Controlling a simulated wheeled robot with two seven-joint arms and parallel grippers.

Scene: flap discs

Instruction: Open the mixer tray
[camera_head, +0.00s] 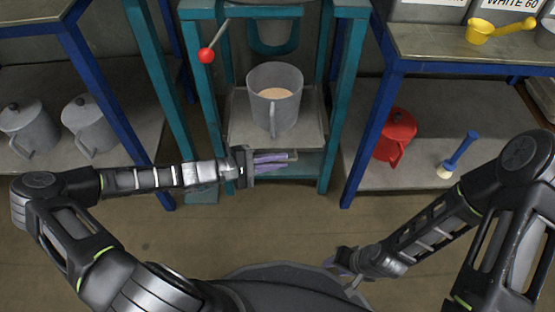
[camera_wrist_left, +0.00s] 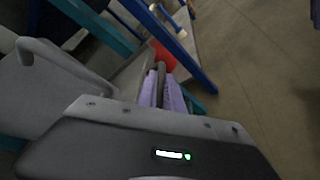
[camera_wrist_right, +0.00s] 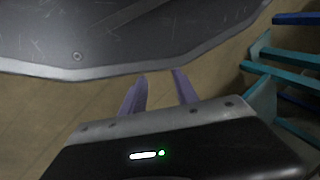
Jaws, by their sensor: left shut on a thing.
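The mixer tray (camera_head: 240,134) is a flat grey plate low in the teal mixer frame (camera_head: 200,100). A grey jug (camera_head: 275,100) with pale powder stands upright on it; part of it also shows in the left wrist view (camera_wrist_left: 55,90). My left gripper (camera_head: 275,160) is at the tray's front edge. In the left wrist view, its purple fingers (camera_wrist_left: 161,88) are shut on a dark bar, the tray handle (camera_wrist_left: 161,75). My right gripper (camera_head: 345,265) is open and empty, low beside my base, away from the tray; its parted fingers show in the right wrist view (camera_wrist_right: 158,88).
A lever with a red knob (camera_head: 206,55) hangs at the frame's upper left. Grey lidded jugs (camera_head: 88,125) stand on the left shelf. A red jug (camera_head: 396,135) and blue-handled brush (camera_head: 458,155) are on the right shelf. A yellow scoop (camera_head: 482,32) lies above. The floor in front is clear.

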